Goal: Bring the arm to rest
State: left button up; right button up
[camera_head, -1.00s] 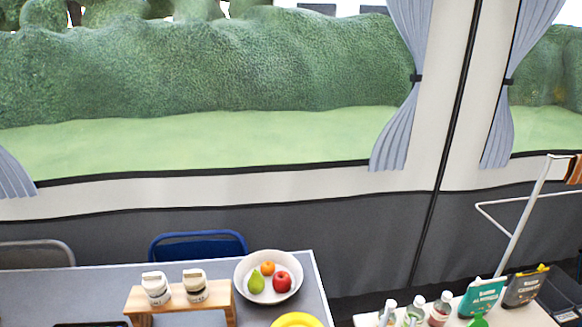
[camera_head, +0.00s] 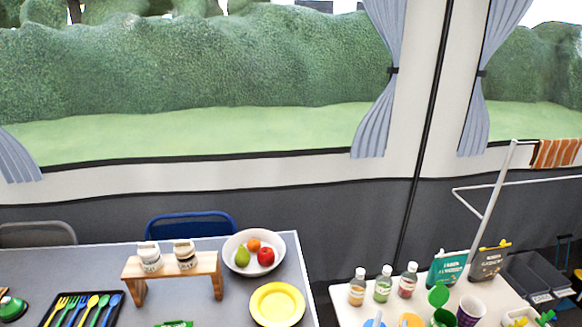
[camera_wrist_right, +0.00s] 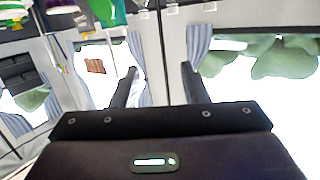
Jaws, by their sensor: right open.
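My right gripper (camera_wrist_right: 161,82) shows in the right wrist view, with its two dark fingers apart and nothing between them. Beyond the fingers are the tent wall, grey-blue curtains (camera_wrist_right: 198,45) and bright windows, in a tilted view. No part of either arm is clear in the head view. My left gripper is out of view.
A grey table (camera_head: 232,300) holds a wooden stand (camera_head: 170,267) with two jars, a fruit bowl (camera_head: 279,240), a yellow plate (camera_head: 277,304) and a tray of coloured cutlery (camera_head: 62,312). A second table (camera_head: 345,302) holds bottles and cups. A gap separates the tables.

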jog(key=s+a+f+n+g+y, duration=0.3)
jog(key=s+a+g+y, duration=0.1)
jog(key=s+g+y, duration=0.15)
jog(key=s+d+r+n+g+y, duration=0.15)
jog(key=s+n+g, duration=0.35)
jog(key=s, duration=0.8)
notch_tip(320, 180, down, 32)
jog(key=s+g+b, duration=0.1)
jog(key=g+b, duration=0.1)
jog(key=b, duration=0.3)
pick_arm(q)
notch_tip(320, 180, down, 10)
jog(key=b, duration=0.5)
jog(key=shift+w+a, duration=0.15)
pick_arm(e)
jog(key=s+d+f, duration=0.2)
jog(key=s+f, duration=0.8)
jog(key=f, duration=0.2)
jog(key=s+d+f+g, duration=0.1)
jog(key=s+d+f, duration=0.1)
jog(key=s+f, duration=0.8)
notch_tip(320, 180, down, 4)
jog(key=shift+s+r, duration=0.25)
jog(key=shift+s, duration=0.1)
